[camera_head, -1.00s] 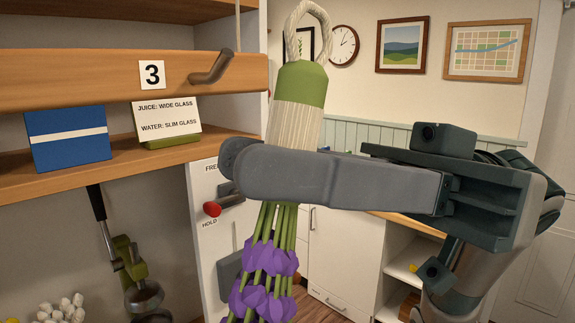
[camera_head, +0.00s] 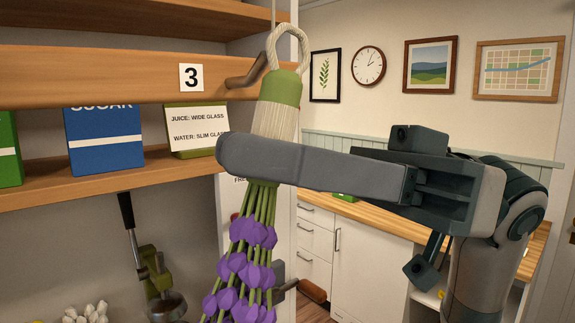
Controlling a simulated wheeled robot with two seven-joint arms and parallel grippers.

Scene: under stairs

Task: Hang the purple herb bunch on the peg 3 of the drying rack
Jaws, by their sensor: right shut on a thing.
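The purple herb bunch (camera_head: 240,262) hangs upright with purple flowers down, a pale wrapped stem with a green band, and a cord loop (camera_head: 289,45) on top. My right gripper (camera_head: 240,155) is shut on the wrapped stem; its finger covers part of it. Peg 3 (camera_head: 247,68) is a dark peg on the wooden rail of the drying rack (camera_head: 90,78), right of the "3" label (camera_head: 191,77). My left gripper is not in view.
Below the rail, a shelf (camera_head: 110,180) holds a blue sugar box (camera_head: 104,140), a green box (camera_head: 8,150) and a sign card (camera_head: 197,130). A utensil (camera_head: 140,250) hangs beneath. A counter (camera_head: 370,215) with drawers stands behind on the right.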

